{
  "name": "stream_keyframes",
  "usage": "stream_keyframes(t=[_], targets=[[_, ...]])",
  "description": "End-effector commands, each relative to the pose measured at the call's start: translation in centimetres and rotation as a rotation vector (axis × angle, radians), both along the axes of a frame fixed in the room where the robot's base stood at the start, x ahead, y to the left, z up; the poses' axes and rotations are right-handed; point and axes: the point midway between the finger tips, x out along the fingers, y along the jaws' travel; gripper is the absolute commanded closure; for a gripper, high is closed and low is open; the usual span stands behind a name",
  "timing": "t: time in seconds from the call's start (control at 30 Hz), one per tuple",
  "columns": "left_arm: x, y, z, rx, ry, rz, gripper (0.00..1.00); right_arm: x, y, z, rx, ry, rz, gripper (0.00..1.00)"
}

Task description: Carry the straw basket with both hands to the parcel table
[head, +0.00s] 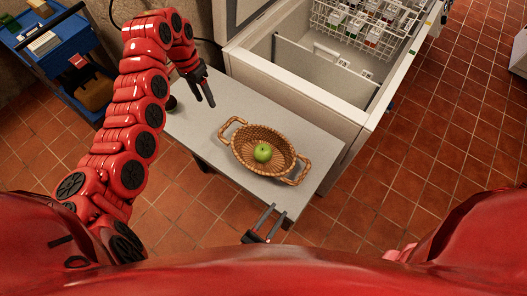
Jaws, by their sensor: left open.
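The straw basket (245,151) is an oval woven basket with a loop handle at each end. It stands upright on a grey table (200,130), with a green apple (263,152) inside. My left gripper (206,92) is open and empty, above the table's far left part and apart from the basket's left handle. My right gripper (272,220) is low at the table's near edge, in front of the basket's right handle and apart from it. Its two fingers look parted, with nothing between them. I cannot tell which table is the parcel table.
An open chest or drawer unit (305,75) stands behind the table, with a wire rack (365,25) of jars. A blue cart (50,50) stands at the far left. Tiled floor is clear on the right.

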Motion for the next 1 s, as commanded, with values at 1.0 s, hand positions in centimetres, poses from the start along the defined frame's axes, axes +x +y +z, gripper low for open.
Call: stream_keyframes(t=[1.0], targets=[[-1.8, -2.5, -15.0, 0.001, 0.001, 0.000, 0.43, 12.4, -8.9, 0.2, -0.002, -0.004, -0.002, 0.63]])
